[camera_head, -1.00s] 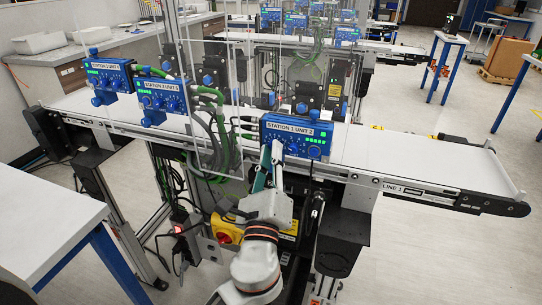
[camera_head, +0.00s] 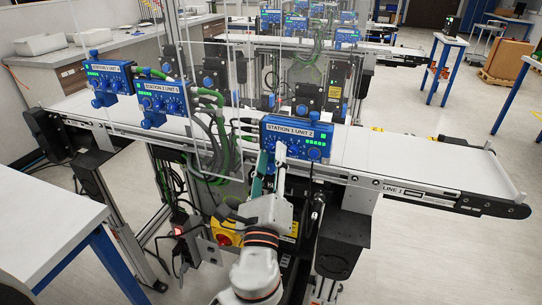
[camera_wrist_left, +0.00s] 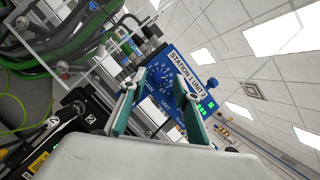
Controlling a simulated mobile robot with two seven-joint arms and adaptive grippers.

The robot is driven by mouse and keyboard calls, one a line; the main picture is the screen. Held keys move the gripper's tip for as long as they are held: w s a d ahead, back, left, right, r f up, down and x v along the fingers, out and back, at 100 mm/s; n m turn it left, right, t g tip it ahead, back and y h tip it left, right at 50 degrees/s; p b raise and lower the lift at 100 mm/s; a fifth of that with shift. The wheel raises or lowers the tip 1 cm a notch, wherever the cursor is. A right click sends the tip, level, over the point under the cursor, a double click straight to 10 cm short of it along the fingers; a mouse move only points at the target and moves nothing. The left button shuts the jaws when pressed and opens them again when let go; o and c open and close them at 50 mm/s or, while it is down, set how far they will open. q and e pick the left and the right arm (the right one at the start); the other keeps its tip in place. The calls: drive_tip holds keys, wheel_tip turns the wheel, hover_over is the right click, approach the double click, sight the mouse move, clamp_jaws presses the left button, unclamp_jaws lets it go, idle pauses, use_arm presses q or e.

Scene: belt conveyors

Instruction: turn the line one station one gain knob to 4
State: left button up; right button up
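The blue control box labelled STATION 1 UNIT 2 (camera_head: 315,148) stands at the front edge of the belt marked LINE 1. Its label also shows in the left wrist view (camera_wrist_left: 192,78). There, a numbered gain dial (camera_wrist_left: 164,76) with a GAIN label lies between my fingers; the knob's exact setting is too small to read. My left gripper (camera_head: 272,155) is in front of the box's left part. In the left wrist view my left gripper (camera_wrist_left: 159,80) has its fingers apart, one on each side of the dial. Contact cannot be told. My right gripper is not in view.
Two similar blue boxes, STATION 1 UNIT 4 or similar (camera_head: 108,74) and another (camera_head: 163,98), stand to the left behind clear panels. A white table (camera_head: 45,225) is at the front left. Green cables hang left of the box. The right belt (camera_head: 410,165) is empty.

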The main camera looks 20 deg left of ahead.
use_arm(q)
drive_tip(key=v, duration=1.1)
drive_tip(key=shift+s, duration=0.15)
